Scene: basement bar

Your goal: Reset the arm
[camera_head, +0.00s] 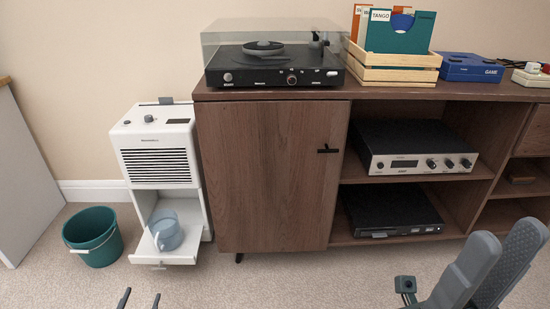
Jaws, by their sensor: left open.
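My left gripper (140,297) shows only as two dark fingertips at the bottom edge, left of centre. They stand apart with carpet visible between them, so it is open and empty. It is in front of the white appliance's pulled-out tray. My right gripper (508,234) shows large and grey at the lower right, close to the camera, its two fingers pointing up in front of the cabinet's right side. Most of both arms is outside the picture.
A wooden cabinet (265,180) has its door shut. A turntable (275,75), a record crate (390,75) and a blue game box (470,68) stand on top. A white appliance (160,155) holds a clear bucket (166,230) on its tray. A green bucket (93,237) stands left. Front carpet is clear.

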